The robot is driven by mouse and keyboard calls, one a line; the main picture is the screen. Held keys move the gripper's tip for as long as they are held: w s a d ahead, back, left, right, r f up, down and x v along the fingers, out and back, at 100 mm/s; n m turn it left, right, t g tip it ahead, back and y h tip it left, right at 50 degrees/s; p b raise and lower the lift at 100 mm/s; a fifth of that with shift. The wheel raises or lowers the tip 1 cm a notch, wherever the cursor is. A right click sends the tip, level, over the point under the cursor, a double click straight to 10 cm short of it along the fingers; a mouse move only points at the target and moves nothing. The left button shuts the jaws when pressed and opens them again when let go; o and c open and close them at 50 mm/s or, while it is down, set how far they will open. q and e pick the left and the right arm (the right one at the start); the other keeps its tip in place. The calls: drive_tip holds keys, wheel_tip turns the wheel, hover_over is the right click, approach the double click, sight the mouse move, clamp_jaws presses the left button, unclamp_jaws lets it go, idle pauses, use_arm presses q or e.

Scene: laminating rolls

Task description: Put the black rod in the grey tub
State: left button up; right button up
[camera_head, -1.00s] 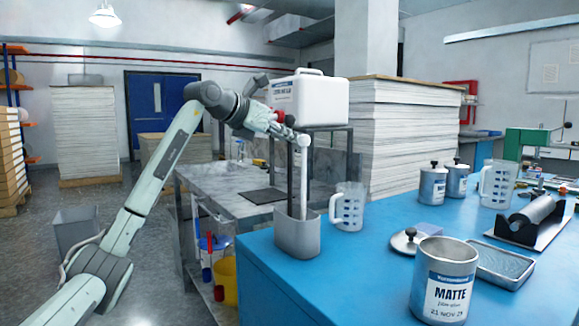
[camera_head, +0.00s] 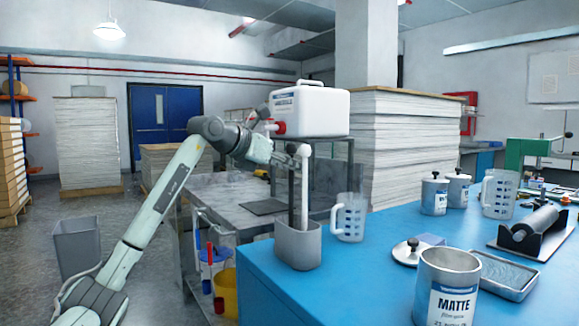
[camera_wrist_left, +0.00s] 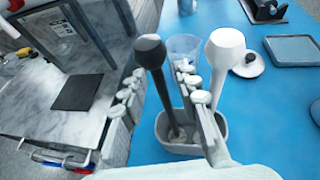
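The grey tub (camera_head: 298,250) stands on the near left corner of the blue table; it also shows in the left wrist view (camera_wrist_left: 212,133). The black rod (camera_wrist_left: 150,52) stands leaning in the tub, its knob up and its lower end inside. A white rod (camera_wrist_left: 226,48) stands in the tub to its right; it also shows in the head view (camera_head: 304,195). My left gripper (camera_wrist_left: 163,95) is open, its fingers apart on either side of the black rod's shaft. In the head view the left gripper (camera_head: 288,158) is by the rods' upper ends. My right gripper is not in view.
A measuring jug (camera_head: 350,220) stands close behind the tub. A MATTE can (camera_head: 445,285), a lid (camera_head: 412,252) and a tray (camera_head: 505,275) are to the right. A marble-topped bench (camera_head: 230,195) with a white canister (camera_head: 310,110) is behind.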

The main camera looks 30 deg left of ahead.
use_arm(q)
drive_tip(key=b+v, duration=0.1)
drive_tip(key=v, duration=1.1)
drive_tip(key=shift+r+b, duration=0.25)
drive_tip(key=shift+b, duration=0.15)
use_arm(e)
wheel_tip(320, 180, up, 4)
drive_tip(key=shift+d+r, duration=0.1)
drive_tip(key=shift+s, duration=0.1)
